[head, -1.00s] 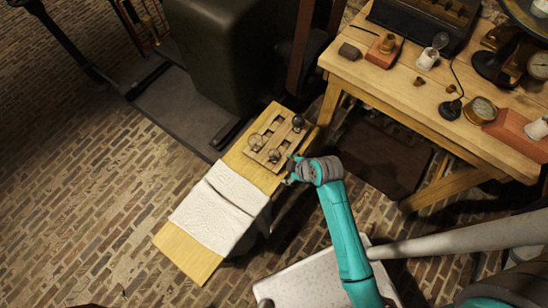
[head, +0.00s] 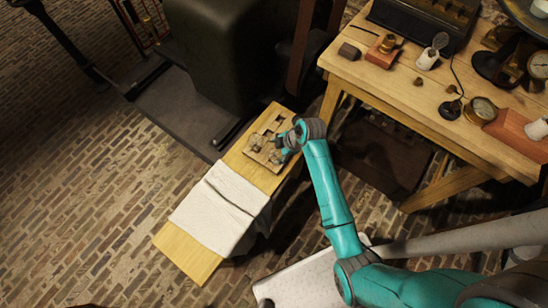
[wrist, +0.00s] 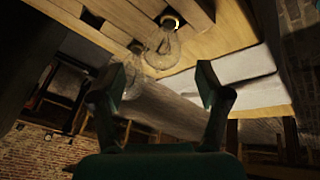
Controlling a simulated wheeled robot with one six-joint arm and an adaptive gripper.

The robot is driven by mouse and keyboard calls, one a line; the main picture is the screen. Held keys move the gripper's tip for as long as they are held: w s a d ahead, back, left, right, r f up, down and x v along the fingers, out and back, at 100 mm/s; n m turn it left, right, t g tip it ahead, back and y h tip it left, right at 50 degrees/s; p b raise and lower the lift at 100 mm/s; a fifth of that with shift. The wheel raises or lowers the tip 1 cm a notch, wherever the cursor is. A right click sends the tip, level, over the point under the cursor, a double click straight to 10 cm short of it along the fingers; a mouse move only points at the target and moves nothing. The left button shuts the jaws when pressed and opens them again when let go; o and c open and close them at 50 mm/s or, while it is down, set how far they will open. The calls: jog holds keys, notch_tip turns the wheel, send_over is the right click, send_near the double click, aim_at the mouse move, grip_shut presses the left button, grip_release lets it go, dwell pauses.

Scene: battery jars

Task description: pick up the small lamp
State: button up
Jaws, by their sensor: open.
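Clear glass lamps stand in a slotted wooden rack on a narrow bench; I cannot tell for sure which one the task calls small. One lamp (head: 256,143) shows left of my gripper in the head view. In the wrist view, a nearer glass lamp (wrist: 161,54) with a brass-coloured base sits just beyond the fingertips, roughly between them. A dimmer lamp (wrist: 136,47) is beside it to the left. My gripper (wrist: 163,82) is open and empty, its two fingers apart. In the head view my gripper (head: 283,152) is at the rack's right edge, partly hidden by my wrist.
The wooden rack (head: 266,126) lies on the yellow bench (head: 187,258), with a white cloth (head: 217,207) draped nearer. A worktable (head: 375,84) with gauges and several small parts stands to the right. A dark green upholstered block (head: 215,50) stands behind.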

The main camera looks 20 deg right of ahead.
aim_at(276, 153)
jog(key=shift+s+d+x, duration=0.1)
jog(key=shift+d+x, duration=0.05)
jog(key=shift+x, duration=1.15)
jog(key=shift+s+d+x, duration=0.15)
jog(key=shift+x, duration=1.15)
jog(key=shift+f, duration=0.1)
jog(key=c, duration=1.2)
